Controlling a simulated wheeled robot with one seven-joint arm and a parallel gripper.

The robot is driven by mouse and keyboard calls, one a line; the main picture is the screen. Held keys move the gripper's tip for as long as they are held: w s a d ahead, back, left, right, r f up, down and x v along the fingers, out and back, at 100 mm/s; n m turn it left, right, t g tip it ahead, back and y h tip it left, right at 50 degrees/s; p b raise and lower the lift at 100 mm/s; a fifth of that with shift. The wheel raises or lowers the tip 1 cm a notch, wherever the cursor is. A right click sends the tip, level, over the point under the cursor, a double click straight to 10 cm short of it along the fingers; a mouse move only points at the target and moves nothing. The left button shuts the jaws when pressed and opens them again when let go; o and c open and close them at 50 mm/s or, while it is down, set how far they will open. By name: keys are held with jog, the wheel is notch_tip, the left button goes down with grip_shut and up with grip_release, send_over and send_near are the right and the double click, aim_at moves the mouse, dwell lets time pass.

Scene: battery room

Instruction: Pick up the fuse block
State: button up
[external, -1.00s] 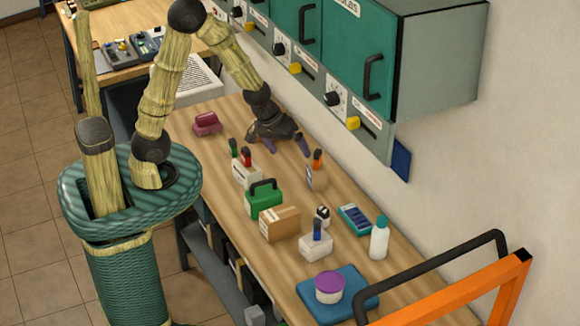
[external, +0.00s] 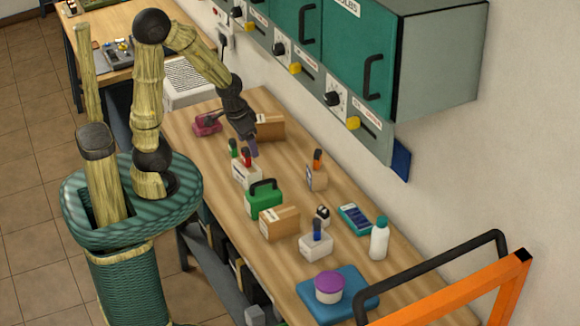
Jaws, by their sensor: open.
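No label I can read marks the fuse block, and I cannot tell for sure which item it is. A small maroon block (external: 206,125) lies at the far left end of the bench. A white block with green and red tops (external: 245,174) stands nearer, a tan block with an orange and black top (external: 316,178) to its right, and a white block with a blue top (external: 316,245) nearer still. My gripper (external: 250,147) is open and empty, pointing down just above and behind the red-topped white block. The arm partly covers the space beside the maroon block.
The wooden bench (external: 290,150) also holds a cardboard box (external: 270,127) behind my gripper, a green case (external: 264,199), another cardboard box (external: 279,222), a meter (external: 355,219), a white bottle (external: 379,240) and a blue mat (external: 338,305) bearing a purple-lidded tub (external: 329,287). Wall cabinets (external: 350,50) overhang the back.

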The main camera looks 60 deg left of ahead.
aim_at(323, 217)
jog(key=c, duration=0.3)
